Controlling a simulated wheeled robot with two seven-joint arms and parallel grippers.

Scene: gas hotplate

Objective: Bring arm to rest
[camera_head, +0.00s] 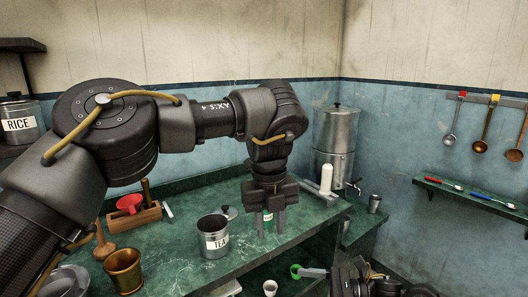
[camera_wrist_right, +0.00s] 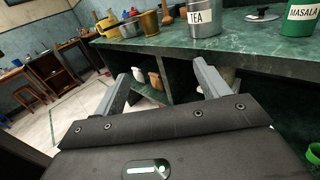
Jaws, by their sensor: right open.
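My left arm reaches across the head view with its gripper (camera_head: 268,228) pointing down over the green counter. Its two fingers stand apart, and the green masala tin (camera_head: 267,215) shows in the gap, behind the fingers as far as I can tell. The tin also shows in the right wrist view (camera_wrist_right: 300,20), with its top cut off. My right gripper (camera_wrist_right: 167,68) is open and empty in the right wrist view, in front of the counter's edge and shelf.
The open tea tin (camera_head: 213,238) stands left of my left gripper, with a dark lid (camera_head: 229,212) behind it. A brass mortar (camera_head: 124,270) stands at the front left. A metal urn (camera_head: 335,135) stands at the back corner. Ladles (camera_head: 483,132) hang on the right wall.

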